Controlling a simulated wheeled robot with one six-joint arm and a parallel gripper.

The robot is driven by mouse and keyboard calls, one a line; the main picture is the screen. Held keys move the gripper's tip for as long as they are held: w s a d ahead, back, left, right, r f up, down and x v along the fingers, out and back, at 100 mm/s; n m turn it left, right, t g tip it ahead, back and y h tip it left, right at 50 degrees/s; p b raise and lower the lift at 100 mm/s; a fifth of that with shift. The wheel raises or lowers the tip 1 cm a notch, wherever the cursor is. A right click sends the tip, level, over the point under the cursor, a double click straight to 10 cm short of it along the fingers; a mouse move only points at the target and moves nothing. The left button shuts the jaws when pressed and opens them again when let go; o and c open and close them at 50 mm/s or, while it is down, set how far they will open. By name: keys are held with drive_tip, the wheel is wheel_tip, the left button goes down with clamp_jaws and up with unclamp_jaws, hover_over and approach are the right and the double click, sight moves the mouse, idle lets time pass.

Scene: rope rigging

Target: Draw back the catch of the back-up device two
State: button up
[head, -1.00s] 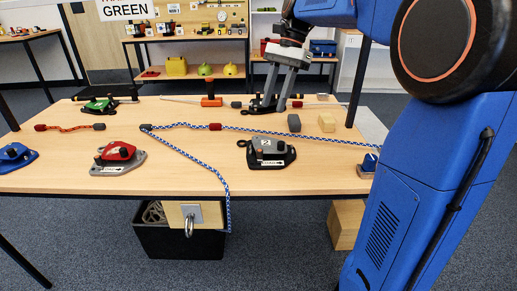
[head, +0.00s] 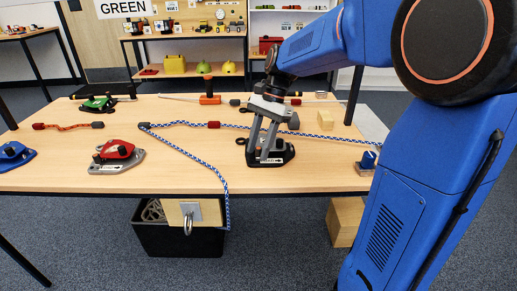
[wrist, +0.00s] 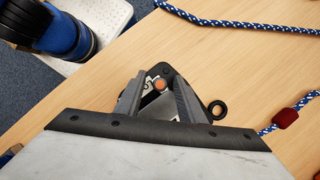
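Back-up device two (head: 284,153), a grey body on a black base with a white label, sits at the right middle of the table. My gripper (head: 261,156) is down over it in the head view, hiding much of its top. In the wrist view, device two (wrist: 154,94) shows between the two grey fingers of my gripper (wrist: 160,78). A round orange-red part (wrist: 160,84) on the device lies between the fingertips, with gaps visible beside it. The fingers are apart. Whether either finger touches the catch cannot be told.
A blue-white rope (head: 185,152) runs behind the device; its red sleeve (wrist: 285,118) shows in the wrist view. A red device (head: 117,152), a green one (head: 98,103) and a blue one (head: 14,154) stand to the left.

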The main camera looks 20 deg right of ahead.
drive_tip(key=shift+a+f, duration=0.1)
drive_tip(key=shift+f, duration=0.25)
drive_tip(key=shift+c, duration=0.3)
clamp_jaws()
drive_tip(key=shift+s+a, duration=0.15)
drive_tip(key=shift+s, duration=0.35)
drive_tip(key=shift+s+a, duration=0.15)
drive_tip(key=shift+s, duration=0.35)
drive_tip(key=shift+o, duration=0.3)
unclamp_jaws()
drive_tip(key=shift+s, duration=0.1)
drive_tip(key=shift+r, duration=0.1)
drive_tip(key=v, duration=1.7)
